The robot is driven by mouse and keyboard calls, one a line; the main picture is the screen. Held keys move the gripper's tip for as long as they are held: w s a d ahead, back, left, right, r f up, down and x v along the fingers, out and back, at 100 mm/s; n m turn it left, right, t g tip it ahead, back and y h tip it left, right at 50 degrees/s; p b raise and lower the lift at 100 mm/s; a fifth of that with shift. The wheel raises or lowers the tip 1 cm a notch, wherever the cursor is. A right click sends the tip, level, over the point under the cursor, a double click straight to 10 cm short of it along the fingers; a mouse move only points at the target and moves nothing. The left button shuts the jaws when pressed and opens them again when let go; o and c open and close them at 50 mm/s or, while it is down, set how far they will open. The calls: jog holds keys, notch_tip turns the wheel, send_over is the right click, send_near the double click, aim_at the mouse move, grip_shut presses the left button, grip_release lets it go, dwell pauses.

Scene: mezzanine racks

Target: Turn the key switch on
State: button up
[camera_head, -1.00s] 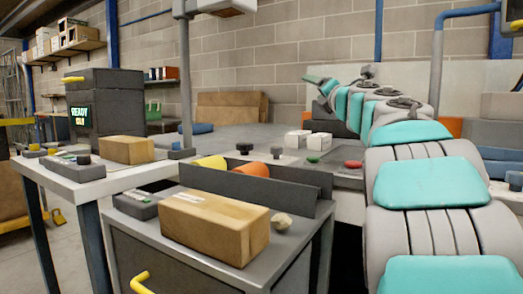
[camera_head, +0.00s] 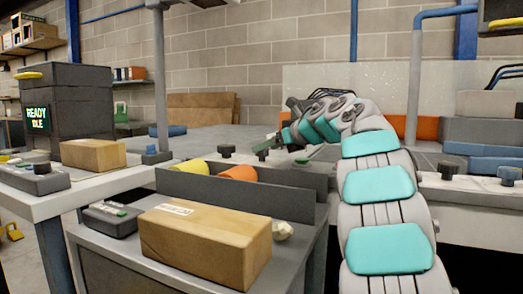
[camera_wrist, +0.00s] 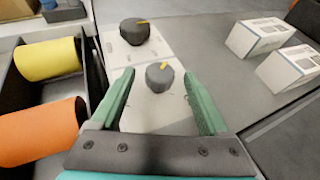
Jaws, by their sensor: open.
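Two dark round knobs with yellow marks on top sit on white plates in the wrist view: the farther knob (camera_wrist: 134,31) and the nearer knob (camera_wrist: 158,78). Either could be the key switch; I see no plain key shape. My gripper (camera_wrist: 159,76) is open and empty, with its green fingertips to either side of the nearer knob in the picture. The height gap to it is unclear. In the head view my gripper (camera_head: 270,143) is over the bench beside a dark knob (camera_head: 227,151); my arm hides part of the panel.
Yellow (camera_wrist: 48,59) and orange (camera_wrist: 40,126) cylinders lie in a dark trough at left. White boxes (camera_wrist: 262,38) stand at right. A cardboard box (camera_head: 205,240) sits on the front cabinet. A display reads READY IDLE (camera_head: 36,117). More knobs (camera_head: 448,170) are at right.

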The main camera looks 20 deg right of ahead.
jog(key=x, duration=0.3)
jog(key=shift+w+f, duration=0.1)
jog(key=shift+w, duration=0.05)
grip_shut()
dwell(0.5)
